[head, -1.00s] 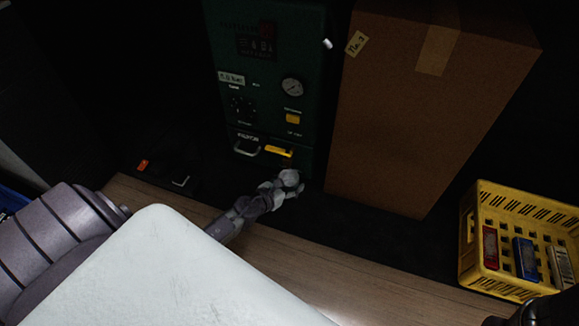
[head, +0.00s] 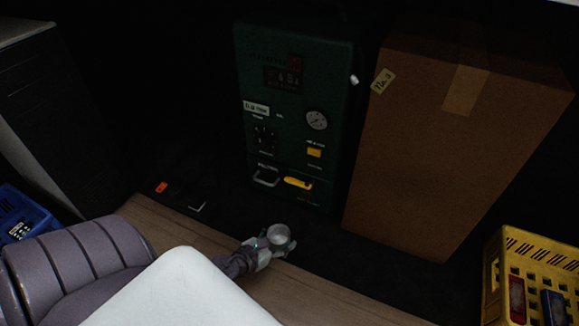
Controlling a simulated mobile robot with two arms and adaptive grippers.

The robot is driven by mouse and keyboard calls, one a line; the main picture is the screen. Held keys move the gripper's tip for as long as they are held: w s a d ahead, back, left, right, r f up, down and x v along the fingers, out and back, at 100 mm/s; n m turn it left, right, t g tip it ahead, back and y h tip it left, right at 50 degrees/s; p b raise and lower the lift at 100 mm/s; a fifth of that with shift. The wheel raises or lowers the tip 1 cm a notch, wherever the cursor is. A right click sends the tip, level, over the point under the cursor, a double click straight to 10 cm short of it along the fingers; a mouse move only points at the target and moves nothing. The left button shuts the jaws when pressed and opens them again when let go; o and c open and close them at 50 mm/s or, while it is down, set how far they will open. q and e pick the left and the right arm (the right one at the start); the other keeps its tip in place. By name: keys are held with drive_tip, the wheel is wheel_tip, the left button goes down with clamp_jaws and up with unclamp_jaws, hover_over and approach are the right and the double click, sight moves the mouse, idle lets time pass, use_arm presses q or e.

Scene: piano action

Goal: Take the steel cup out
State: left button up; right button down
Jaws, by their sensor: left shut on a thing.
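The steel cup (head: 279,231) shows as a small round grey shape at the end of my left arm. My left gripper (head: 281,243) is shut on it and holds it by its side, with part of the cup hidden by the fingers. They are in front of a dark green machine (head: 340,95), clear of its front in the picture. My right gripper is not in the head view.
The machine has a gauge (head: 317,120) and a grey handle (head: 266,178) low on its front. A tall cardboard box (head: 440,150) stands to its right. A yellow crate (head: 545,250) is at the right edge, a blue crate (head: 14,205) at the left. A wooden edge (head: 325,291) runs along the front.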

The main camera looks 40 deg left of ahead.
use_arm(q)
drive_tip(key=shift+s+a+b, duration=0.2)
drive_tip(key=shift+s+b, duration=0.85)
drive_tip(key=shift+s, duration=2.15)
drive_tip(key=shift+s, duration=0.1)
